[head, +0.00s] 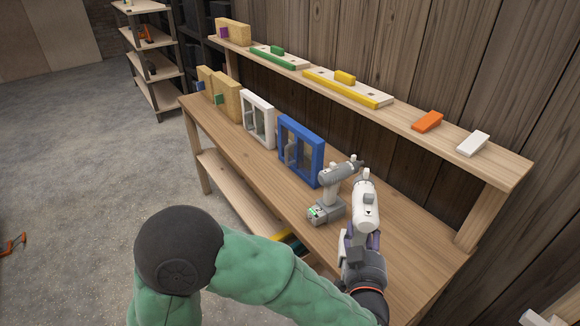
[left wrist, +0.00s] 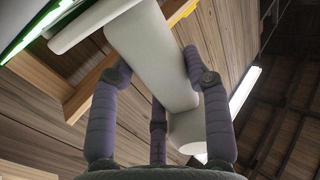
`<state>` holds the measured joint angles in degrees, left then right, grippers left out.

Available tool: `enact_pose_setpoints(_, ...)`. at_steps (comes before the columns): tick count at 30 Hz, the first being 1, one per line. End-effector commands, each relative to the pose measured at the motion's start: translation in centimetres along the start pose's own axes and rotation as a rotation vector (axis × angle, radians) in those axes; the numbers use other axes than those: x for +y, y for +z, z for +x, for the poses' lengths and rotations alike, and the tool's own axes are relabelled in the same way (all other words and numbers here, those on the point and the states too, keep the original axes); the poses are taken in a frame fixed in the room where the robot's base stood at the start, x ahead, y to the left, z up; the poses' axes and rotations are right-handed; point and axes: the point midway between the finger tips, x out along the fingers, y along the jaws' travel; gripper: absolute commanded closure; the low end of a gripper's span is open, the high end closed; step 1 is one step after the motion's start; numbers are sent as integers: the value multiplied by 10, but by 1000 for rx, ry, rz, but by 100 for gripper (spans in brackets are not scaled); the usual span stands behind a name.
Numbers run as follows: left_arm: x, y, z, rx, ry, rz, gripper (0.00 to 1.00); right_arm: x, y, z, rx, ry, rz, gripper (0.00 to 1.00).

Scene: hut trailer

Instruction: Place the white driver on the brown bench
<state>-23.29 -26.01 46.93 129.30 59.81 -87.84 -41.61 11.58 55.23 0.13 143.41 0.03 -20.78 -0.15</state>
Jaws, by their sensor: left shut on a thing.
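The white driver (head: 367,200) is in my left gripper (head: 357,241), over the right part of the brown bench (head: 425,245) in the head view. Its grey-tipped nose points up and away. The gripper hides its lower part, so I cannot tell if it touches the bench. In the left wrist view, the purple-grey fingers of my left gripper (left wrist: 160,80) close around the white driver's smooth handle (left wrist: 150,50). My right gripper is not in view.
Blue (head: 301,150) and white (head: 258,119) framed boxes stand farther along. A raised shelf (head: 395,119) with coloured blocks runs behind. Clear bench top lies to the right.

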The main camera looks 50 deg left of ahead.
Motion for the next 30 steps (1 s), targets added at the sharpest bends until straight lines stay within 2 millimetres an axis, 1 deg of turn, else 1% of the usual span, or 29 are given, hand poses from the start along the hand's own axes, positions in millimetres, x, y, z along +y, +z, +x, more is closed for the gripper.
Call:
enact_pose_setpoints(1, 0, -3, 0, 5, -2, -4, 100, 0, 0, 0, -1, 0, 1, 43)
enact_pose_setpoints(5, 0, -1, 3, 5, -4, -4, 100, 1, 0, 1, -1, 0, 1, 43)
enact_pose_setpoints(8, 2, 5, 12, 4, -7, -4, 100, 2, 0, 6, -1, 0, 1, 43)
enact_pose_setpoints(21, 19, 40, 90, 6, -7, -4, 100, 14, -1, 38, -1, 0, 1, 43)
enact_pose_setpoints(25, 23, 61, 106, 4, -5, -1, 100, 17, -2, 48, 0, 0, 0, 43)
enact_pose_setpoints(30, 27, 79, 122, 6, -5, -3, 100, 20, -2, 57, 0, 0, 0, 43)
